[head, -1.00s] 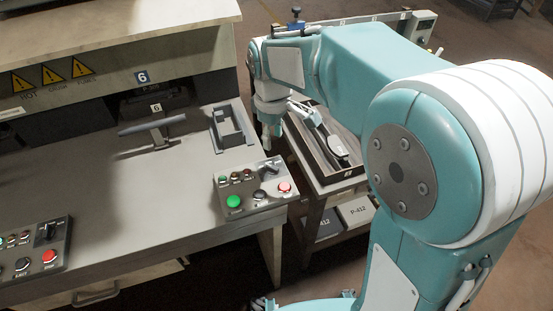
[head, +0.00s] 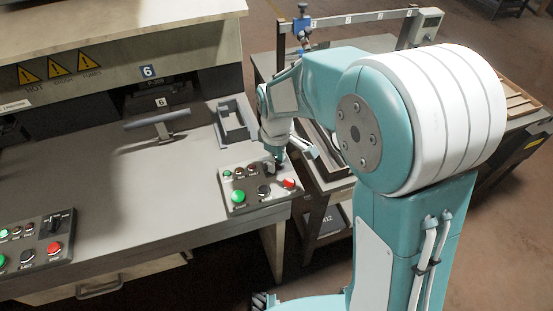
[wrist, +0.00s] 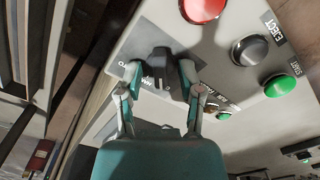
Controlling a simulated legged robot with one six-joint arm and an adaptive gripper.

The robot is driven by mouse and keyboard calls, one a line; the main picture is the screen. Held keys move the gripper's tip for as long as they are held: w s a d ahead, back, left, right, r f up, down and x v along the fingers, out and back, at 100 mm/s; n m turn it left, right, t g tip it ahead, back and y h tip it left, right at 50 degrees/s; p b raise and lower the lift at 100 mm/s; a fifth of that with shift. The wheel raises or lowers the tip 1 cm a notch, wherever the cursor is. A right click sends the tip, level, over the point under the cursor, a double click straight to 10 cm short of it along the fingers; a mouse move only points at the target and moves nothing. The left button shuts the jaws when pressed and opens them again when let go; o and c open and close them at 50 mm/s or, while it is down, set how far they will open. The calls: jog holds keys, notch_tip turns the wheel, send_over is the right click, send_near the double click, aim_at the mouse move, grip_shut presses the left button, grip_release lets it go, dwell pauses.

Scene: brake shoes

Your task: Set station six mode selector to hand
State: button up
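The knob's set position is hard to read. My gripper (wrist: 158,76) is open, with one finger on each side of the knob. A gap shows on the left of the knob; I cannot tell whether the right finger touches it. In the head view my gripper (head: 279,164) is at the panel's upper right corner and hides the knob.
The panel's red button (wrist: 203,8), black eject button (wrist: 250,50) and green start button (wrist: 279,85) lie close to the knob. A similar panel (head: 38,241) is at the left. A grey bracket (head: 233,122) stands behind. A cart is to the right.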

grip_shut()
jog(key=shift+m, duration=0.3)
jog(key=m, duration=0.3)
jog(key=shift+m, duration=2.1)
jog(key=shift+s, duration=0.1)
jog(key=shift+o, duration=1.6)
grip_release()
